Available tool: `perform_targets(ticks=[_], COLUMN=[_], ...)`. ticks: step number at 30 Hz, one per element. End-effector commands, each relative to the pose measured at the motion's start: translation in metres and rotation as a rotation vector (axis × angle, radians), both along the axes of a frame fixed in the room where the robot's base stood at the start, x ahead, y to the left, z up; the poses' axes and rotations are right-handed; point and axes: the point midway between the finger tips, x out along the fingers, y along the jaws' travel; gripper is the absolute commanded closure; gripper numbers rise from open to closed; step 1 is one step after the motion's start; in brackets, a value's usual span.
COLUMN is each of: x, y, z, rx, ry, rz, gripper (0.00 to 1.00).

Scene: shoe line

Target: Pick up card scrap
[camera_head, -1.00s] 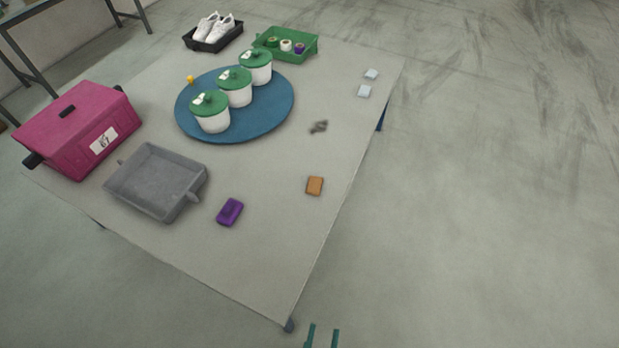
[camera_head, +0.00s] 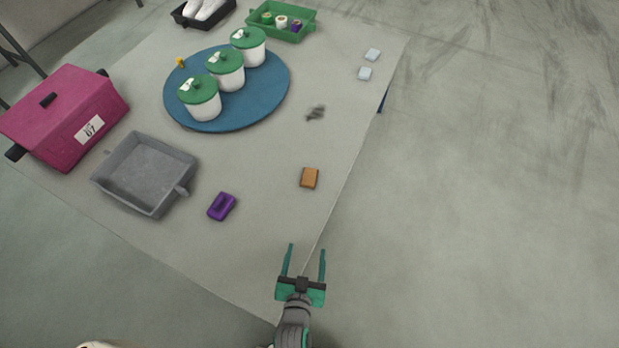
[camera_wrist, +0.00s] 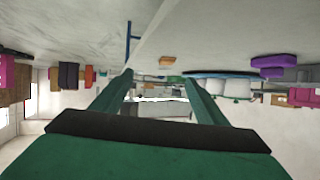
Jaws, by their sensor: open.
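No piece is clearly recognisable as card scrap. A small orange-brown block (camera_head: 310,178) lies flat near the table's right edge. A dark grey crumpled bit (camera_head: 316,112) lies beyond it, right of the blue round mat. Two small pale pieces (camera_head: 365,73) (camera_head: 372,54) lie further back near the right edge. My gripper (camera_head: 306,249) is open and empty at the table's front right edge, short of the orange-brown block and apart from it. In the wrist view the block (camera_wrist: 167,60) shows beyond and between the open fingers (camera_wrist: 158,76).
A purple block (camera_head: 222,206) and a grey tray (camera_head: 143,174) are to the left. A magenta box (camera_head: 65,119) stands further left. White pots with green lids (camera_head: 226,71) stand on the blue mat (camera_head: 272,100). A green tray (camera_head: 282,34) is behind. The table around the orange-brown block is clear.

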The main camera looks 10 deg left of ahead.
Motion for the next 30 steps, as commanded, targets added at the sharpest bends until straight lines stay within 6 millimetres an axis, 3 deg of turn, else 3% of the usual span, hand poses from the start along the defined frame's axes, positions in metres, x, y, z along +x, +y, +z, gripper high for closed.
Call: perform_targets(ticks=[1, 6, 15, 22, 30], x=[0.021, 0.080, 0.169, 0.197, 0.231], y=[0.009, 0.030, 0.060, 0.069, 0.069], z=[-0.007, -0.029, -0.035, -0.033, -0.049], rx=[-0.002, -0.018, -0.060, -0.075, -0.076], ry=[0.006, 0.044, 0.073, 0.076, 0.076], rz=[0.003, -0.010, -0.062, -0.085, -0.086], gripper=[0.33, 0.33, 0.33, 0.33, 0.33])
